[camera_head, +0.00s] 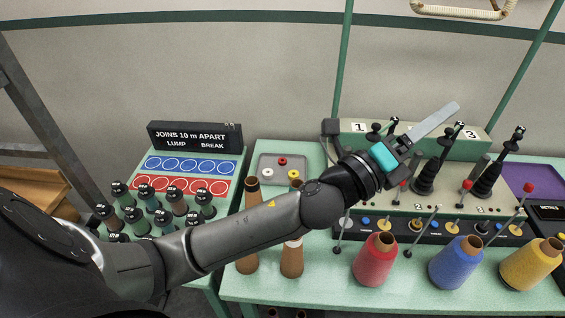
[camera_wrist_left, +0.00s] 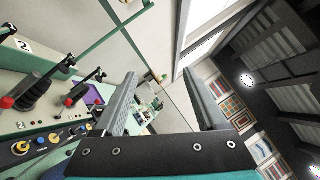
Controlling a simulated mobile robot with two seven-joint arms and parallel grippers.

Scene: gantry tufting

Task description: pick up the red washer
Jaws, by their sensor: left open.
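The red washer (camera_head: 283,160) lies in a grey tray (camera_head: 262,158) on the green table in the head view. A white washer (camera_head: 267,173) and a yellow washer (camera_head: 293,174) lie in the same tray. My left gripper (camera_head: 446,112) is raised over the machine, well to the right of the tray, and points up and right. In the left wrist view the two fingers of my left gripper (camera_wrist_left: 159,73) stand apart with nothing between them. The red washer does not show in that view. My right gripper is in neither view.
Red (camera_head: 376,259), blue (camera_head: 457,262) and yellow (camera_head: 533,264) yarn cones stand along the front. Brown cones stand below my left forearm. Several dark-capped bobbins (camera_head: 163,218) stand left of the tray, near a black sign (camera_head: 195,136). Thin posts rise from the machine.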

